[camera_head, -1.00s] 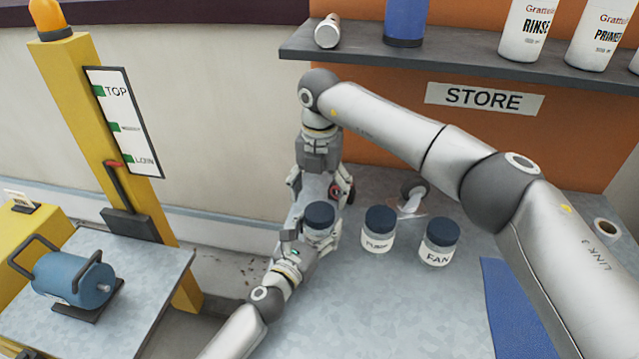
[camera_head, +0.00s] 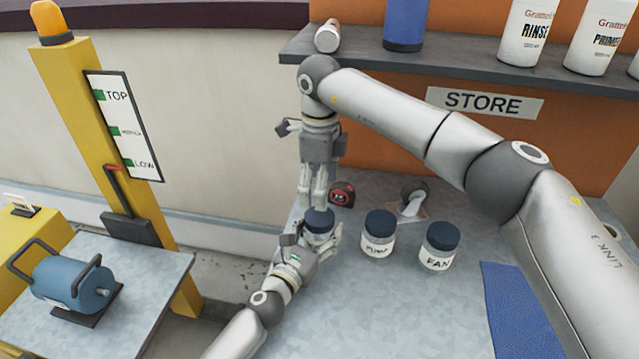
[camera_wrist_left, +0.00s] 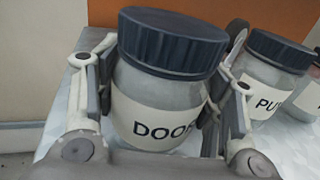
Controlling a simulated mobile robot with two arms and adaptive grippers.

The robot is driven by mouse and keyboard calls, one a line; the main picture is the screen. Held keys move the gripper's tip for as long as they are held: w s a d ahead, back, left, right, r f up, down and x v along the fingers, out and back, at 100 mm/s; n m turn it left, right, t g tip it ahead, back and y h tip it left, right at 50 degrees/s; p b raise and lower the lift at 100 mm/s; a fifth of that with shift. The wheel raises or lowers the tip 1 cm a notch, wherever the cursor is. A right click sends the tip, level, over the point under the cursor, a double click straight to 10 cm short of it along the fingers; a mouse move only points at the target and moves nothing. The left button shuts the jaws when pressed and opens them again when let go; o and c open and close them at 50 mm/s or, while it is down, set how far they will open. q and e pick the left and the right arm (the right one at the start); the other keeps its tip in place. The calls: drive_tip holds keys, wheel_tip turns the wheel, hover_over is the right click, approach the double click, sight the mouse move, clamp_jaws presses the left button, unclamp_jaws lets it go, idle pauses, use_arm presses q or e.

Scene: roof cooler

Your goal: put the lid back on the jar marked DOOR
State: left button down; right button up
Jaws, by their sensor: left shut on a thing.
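The jar marked DOOR (camera_wrist_left: 160,110) is clear with a pale label and shows upright in the left wrist view. A dark blue ribbed lid (camera_wrist_left: 172,42) sits on its mouth; it also shows from above in the head view (camera_head: 319,219). My left gripper (camera_head: 318,240) is shut around the jar's body, one finger on each side. My right gripper (camera_head: 313,200) points down just behind and above the lid. Its fingers look near each other, but their gap is unclear. It does not show in the left wrist view, where the lid's front is uncovered.
Two other lidded jars stand to the right, one marked PUMP (camera_head: 378,237) and one FAN (camera_head: 440,246). A red and black tape measure (camera_head: 342,194) lies behind them. A blue mat (camera_head: 517,300) lies at right. The shelf (camera_head: 440,76) overhangs behind. The bench's front middle is clear.

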sight(319, 216)
drive_tip(key=shift+n, duration=0.3)
drive_tip(key=shift+f, duration=4)
drive_tip(key=shift+c, duration=0.4)
drive_tip(key=c, duration=1)
drive_tip(key=o, duration=1.2)
wheel_tip(319, 216, up, 12)
drive_tip(key=shift+r, duration=0.1)
